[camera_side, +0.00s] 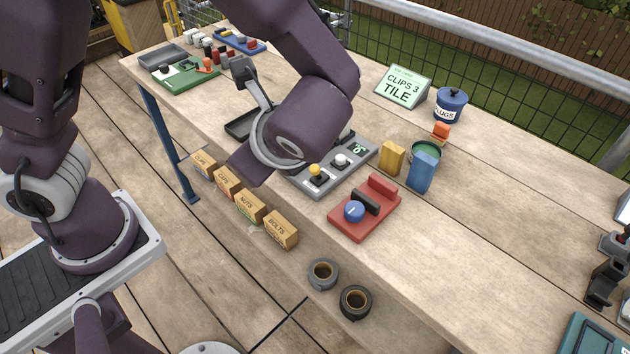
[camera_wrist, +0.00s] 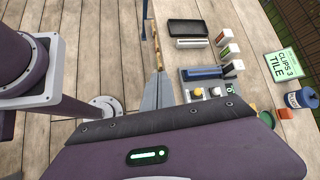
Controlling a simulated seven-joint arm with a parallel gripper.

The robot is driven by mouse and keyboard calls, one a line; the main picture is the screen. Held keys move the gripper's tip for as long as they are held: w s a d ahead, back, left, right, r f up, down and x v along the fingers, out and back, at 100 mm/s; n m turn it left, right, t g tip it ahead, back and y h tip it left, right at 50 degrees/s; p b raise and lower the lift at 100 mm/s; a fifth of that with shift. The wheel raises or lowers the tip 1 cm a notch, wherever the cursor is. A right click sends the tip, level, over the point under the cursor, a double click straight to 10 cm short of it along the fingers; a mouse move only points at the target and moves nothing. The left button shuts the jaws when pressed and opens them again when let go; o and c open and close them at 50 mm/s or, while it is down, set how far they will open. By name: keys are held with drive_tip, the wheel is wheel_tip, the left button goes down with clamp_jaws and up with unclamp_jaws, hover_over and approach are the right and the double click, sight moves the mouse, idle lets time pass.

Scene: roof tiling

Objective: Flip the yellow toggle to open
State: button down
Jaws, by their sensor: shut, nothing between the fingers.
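The yellow toggle (camera_side: 315,170) stands on a grey panel (camera_side: 325,186) near the table's front edge, left of a white toggle (camera_side: 340,159). Its label is too small to read. In the wrist view the yellow toggle (camera_wrist: 198,92) shows just above my purple hand, which hides part of the panel. My gripper (camera_wrist: 159,76) shows there as grey fingers, shut and empty, to the left of the yellow toggle and apart from it in the picture. In the side view my wrist covers the area just behind and left of the panel, and I cannot make out the fingertips.
A red base with a blue knob (camera_side: 354,211) sits right of the panel. A yellow block (camera_side: 391,158) and a blue container (camera_side: 422,170) stand behind it. Several small boxes (camera_side: 249,207) are below the table's front edge. The table's right middle is clear.

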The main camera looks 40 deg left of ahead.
drive_tip(key=w+d+f+m+t, duration=0.2)
drive_tip(key=d+f+m+t, duration=0.4)
drive_tip(key=d+f+m, duration=0.4)
wheel_tip(320, 180, down, 3)
drive_tip(key=shift+d+r+m+t+y, duration=0.15)
drive_tip(key=shift+d+m+t+y, duration=0.15)
approach(317, 174)
drive_tip(key=f, duration=0.1)
drive_tip(key=a+f, duration=0.1)
drive_tip(key=w+f, duration=0.1)
drive_tip(key=shift+a+f, duration=0.4)
drive_tip(key=shift+w+a+r, duration=0.3)
drive_tip(key=shift+w+a, duration=0.6)
drive_tip(key=shift+w, duration=0.05)
drive_tip(key=shift+w+a+r, duration=0.1)
drive_tip(key=shift+w+a, duration=0.3)
drive_tip(key=shift+a, duration=0.05)
drive_tip(key=shift+w, duration=0.1)
